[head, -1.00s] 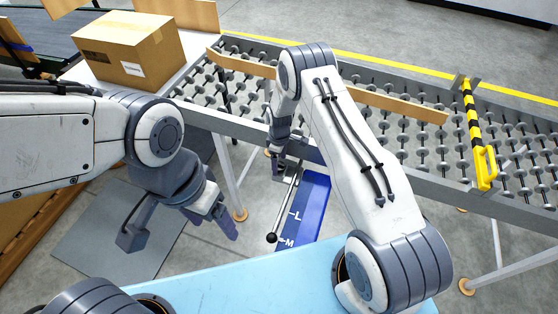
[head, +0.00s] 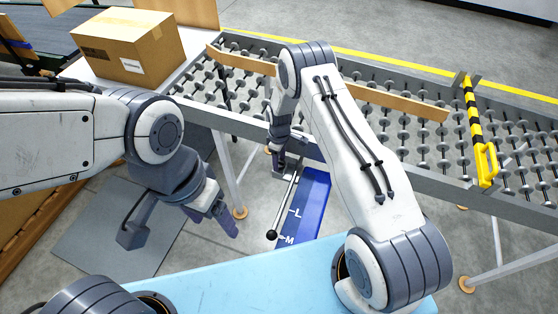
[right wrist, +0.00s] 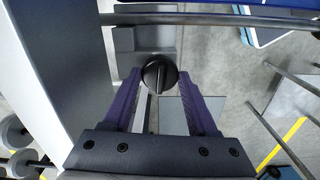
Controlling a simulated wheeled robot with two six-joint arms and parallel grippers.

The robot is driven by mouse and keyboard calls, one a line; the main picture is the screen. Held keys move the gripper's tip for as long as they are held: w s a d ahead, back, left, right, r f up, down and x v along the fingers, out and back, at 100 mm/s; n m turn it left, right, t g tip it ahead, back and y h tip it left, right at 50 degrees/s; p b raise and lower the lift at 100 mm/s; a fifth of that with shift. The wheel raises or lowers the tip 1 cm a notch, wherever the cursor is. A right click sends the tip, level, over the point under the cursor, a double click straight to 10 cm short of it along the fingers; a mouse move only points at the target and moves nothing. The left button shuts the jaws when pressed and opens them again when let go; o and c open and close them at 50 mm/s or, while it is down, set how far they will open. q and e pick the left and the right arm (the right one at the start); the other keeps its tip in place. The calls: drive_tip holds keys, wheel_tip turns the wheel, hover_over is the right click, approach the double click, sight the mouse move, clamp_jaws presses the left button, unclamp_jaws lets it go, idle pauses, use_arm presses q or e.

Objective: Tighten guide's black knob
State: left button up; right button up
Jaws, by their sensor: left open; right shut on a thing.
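The round black knob (right wrist: 159,73) shows in the right wrist view, with a raised bar across its face. My right gripper (right wrist: 160,80) is shut on it, a purple finger on each side. In the head view my right gripper (head: 278,162) is at the near side rail of the roller conveyor, and the knob cannot be made out there. A metal rod with a black ball end (head: 272,235) slants down from near that gripper, over a blue plate marked L and M (head: 305,210). My left gripper (head: 181,233) is open and empty, left of the rod.
The roller conveyor (head: 420,150) carries a long wooden strip (head: 400,103) and a black-and-yellow bar with a yellow handle (head: 485,165). A cardboard box (head: 128,45) stands at the back left. Conveyor legs (head: 228,175) stand between my grippers.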

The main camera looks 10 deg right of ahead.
drive_tip(key=m+b, duration=0.2)
drive_tip(key=m, duration=0.1)
drive_tip(key=shift+f+b, duration=0.2)
drive_tip(key=shift+b, duration=0.1)
drive_tip(key=m+b, duration=0.3)
drive_tip(key=m, duration=0.2)
drive_tip(key=shift+r+m, duration=0.1)
drive_tip(key=shift+m, duration=0.2)
drive_tip(key=m+b, duration=0.2)
drive_tip(key=m, duration=0.2)
drive_tip(key=shift+r+m+b, duration=0.1)
drive_tip(key=shift+m+b, duration=0.65)
drive_tip(key=shift+m, duration=1.35)
drive_tip(key=o, duration=1.4)
